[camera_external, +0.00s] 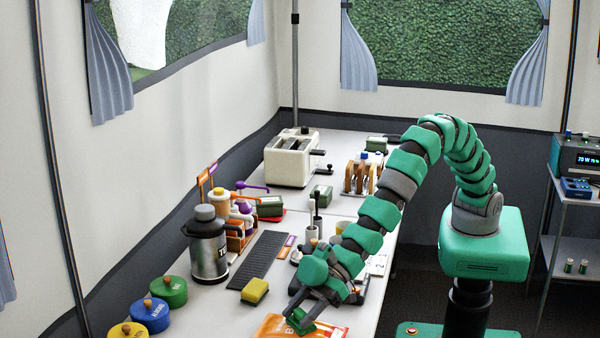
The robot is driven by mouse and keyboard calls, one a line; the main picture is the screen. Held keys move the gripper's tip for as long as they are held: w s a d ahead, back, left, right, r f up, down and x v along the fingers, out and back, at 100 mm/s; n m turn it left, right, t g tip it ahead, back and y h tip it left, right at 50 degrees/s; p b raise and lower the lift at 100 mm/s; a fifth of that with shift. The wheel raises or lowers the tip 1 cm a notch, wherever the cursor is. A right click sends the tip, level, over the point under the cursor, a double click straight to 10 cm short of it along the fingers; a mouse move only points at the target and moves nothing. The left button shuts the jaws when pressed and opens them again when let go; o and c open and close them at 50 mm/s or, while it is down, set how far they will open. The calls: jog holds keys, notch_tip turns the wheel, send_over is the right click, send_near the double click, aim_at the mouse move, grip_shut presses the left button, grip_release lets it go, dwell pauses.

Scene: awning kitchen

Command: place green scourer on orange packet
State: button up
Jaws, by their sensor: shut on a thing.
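The green scourer (301,322) is held in my gripper (300,312), which is shut on it at the front of the table. The scourer is over the orange packet (271,328), which lies flat at the table's front edge and is cut off by the picture's bottom. I cannot tell whether the scourer touches the packet or is just above it. My fingers and wrist hide part of the scourer.
A yellow sponge (254,290) lies just left of the packet, beside a dark ribbed mat (265,260). A steel flask (208,245) and several round coloured tins, one green (170,291), stand at the left. A cream toaster (292,158) is at the back.

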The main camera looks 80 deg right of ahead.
jog(key=o, duration=1)
jog(key=shift+c, duration=0.2)
jog(key=shift+r, duration=0.1)
jog(key=shift+s+d+r, duration=0.1)
jog(key=shift+d, duration=0.05)
jog(key=p+v, duration=0.1)
jog(key=v, duration=1)
jog(key=shift+d+r+p, duration=0.2)
jog(key=shift+p, duration=0.15)
jog(key=shift+s, duration=0.1)
